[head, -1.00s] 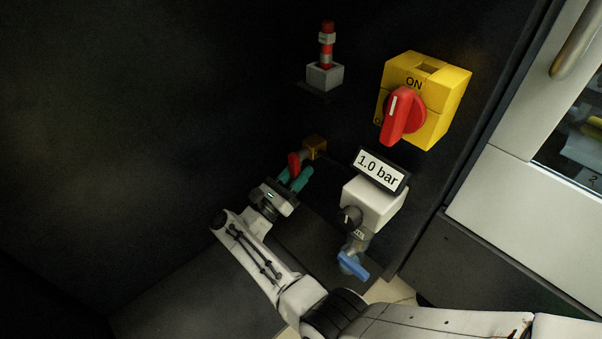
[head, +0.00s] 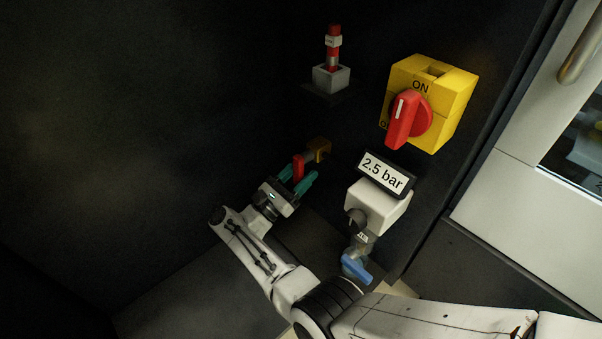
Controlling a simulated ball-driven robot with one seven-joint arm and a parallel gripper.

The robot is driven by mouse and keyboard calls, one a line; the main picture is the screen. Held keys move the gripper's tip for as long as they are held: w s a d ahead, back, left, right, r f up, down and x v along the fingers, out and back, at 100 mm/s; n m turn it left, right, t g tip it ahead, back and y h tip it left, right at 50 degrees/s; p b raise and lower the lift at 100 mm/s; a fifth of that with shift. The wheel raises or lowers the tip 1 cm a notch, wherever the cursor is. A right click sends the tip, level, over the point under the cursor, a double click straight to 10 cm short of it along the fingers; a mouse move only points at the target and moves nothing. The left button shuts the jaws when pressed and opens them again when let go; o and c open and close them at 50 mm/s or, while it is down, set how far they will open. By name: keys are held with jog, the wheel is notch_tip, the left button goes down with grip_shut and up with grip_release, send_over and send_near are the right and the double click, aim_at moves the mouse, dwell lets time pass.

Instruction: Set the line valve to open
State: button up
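The line valve, as I take it, has a brass body (head: 320,149) on the dark wall and a red lever (head: 298,167). The lever hangs nearly straight down in the picture. My gripper (head: 297,175) has teal fingertips, one on each side of the lever's lower end. The fingers are apart, but I cannot tell whether they press on the lever or only surround it. The display (head: 387,175) to the right reads 2.5 bar.
A white regulator box (head: 378,207) with a dark knob and a blue-handled valve (head: 356,268) sits right of my gripper. A yellow switch box (head: 450,105) with a red knob is above it. A red stack light (head: 333,55) is at the top. The left side is clear.

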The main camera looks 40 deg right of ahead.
dwell(0.3)
jog(key=shift+a+f, duration=0.15)
jog(key=shift+a, duration=0.2)
jog(key=a, duration=1.2)
jog(key=shift+a, duration=0.15)
jog(key=shift+f, duration=0.1)
